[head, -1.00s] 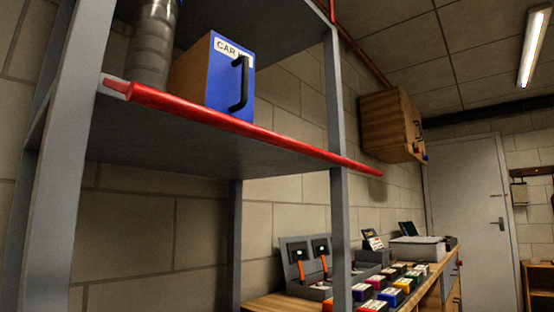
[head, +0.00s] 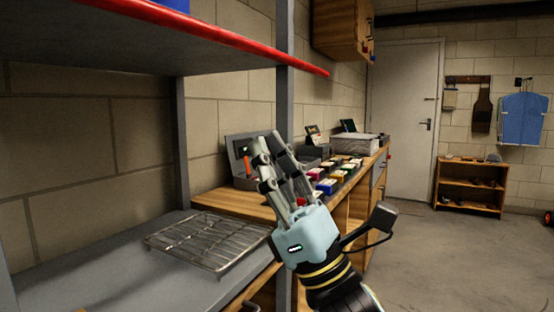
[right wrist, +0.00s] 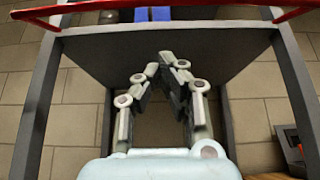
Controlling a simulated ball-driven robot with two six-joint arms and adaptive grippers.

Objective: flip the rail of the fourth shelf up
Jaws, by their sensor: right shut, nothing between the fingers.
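A red rail (head: 235,48) runs along the front edge of a grey shelf (head: 110,45) in the head view, sloping down to the right past the upright. It also crosses the top of the right wrist view (right wrist: 290,15), with the shelf's underside (right wrist: 235,60) behind it. I cannot tell from these frames which shelf number this is. My right gripper (head: 268,143) is shut and empty, pointing up, below the rail and apart from it, in front of the right upright. In the right wrist view its fingers (right wrist: 167,60) converge below the shelf. My left gripper is out of view.
A wire rack (head: 208,240) lies on the lower grey shelf (head: 95,265). Grey uprights (head: 181,140) flank the shelf. A wooden workbench (head: 235,203) with several coloured boxes stands behind my right gripper. The floor (head: 465,255) at the right is open.

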